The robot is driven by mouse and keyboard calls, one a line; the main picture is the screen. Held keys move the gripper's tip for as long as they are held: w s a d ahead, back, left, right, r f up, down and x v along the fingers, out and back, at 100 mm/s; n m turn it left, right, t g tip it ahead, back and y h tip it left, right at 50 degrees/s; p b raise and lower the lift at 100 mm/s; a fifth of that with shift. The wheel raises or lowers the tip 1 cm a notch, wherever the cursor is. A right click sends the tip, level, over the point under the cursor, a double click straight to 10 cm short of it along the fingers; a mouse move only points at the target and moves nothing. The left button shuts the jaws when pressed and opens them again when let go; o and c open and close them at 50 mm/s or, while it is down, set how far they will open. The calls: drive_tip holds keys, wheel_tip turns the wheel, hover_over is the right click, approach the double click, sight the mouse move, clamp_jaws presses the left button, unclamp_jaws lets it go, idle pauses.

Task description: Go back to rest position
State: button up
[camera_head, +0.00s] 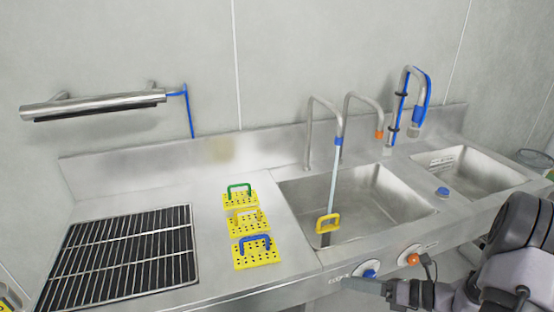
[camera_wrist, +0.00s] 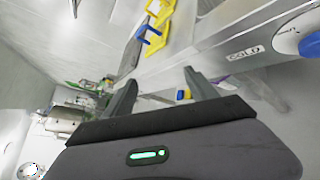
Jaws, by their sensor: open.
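My gripper (camera_wrist: 160,84) is open in the wrist view, with its two dark fingers spread apart and nothing between them. In the head view my arm (camera_head: 450,290) comes in from the lower right. Its end is low in front of the sink counter, close to the blue knob (camera_head: 370,273); the fingers are hard to make out there. The blue knob also shows at the right edge of the wrist view (camera_wrist: 311,44), beside a COLD label.
Yellow perforated blocks with green, yellow and blue handles (camera_head: 257,255) stand on the steel counter (camera_head: 210,282). A black grate (camera_head: 125,255) lies left.

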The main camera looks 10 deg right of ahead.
drive_tip(key=s+a+r+n+g+h, duration=0.2)
drive_tip(key=s+a+r+n+g, duration=0.15)
drive_tip(key=a+r+n, duration=0.4)
drive_tip(key=s+a+r+n+g+h, duration=0.25)
drive_tip(key=a+r+n+g, duration=0.2)
drive_tip(key=a+n, duration=0.55)
drive_tip(key=s+a+r+n+t+h, duration=0.3)
drive_tip(key=s+r+n, duration=0.4)
drive_tip(key=n, duration=0.6)
drive_tip(key=shift+s+a+n+t+h, duration=0.4)
drive_tip(key=shift+s+t+h, duration=0.3)
drive_tip(key=shift+s, duration=0.35)
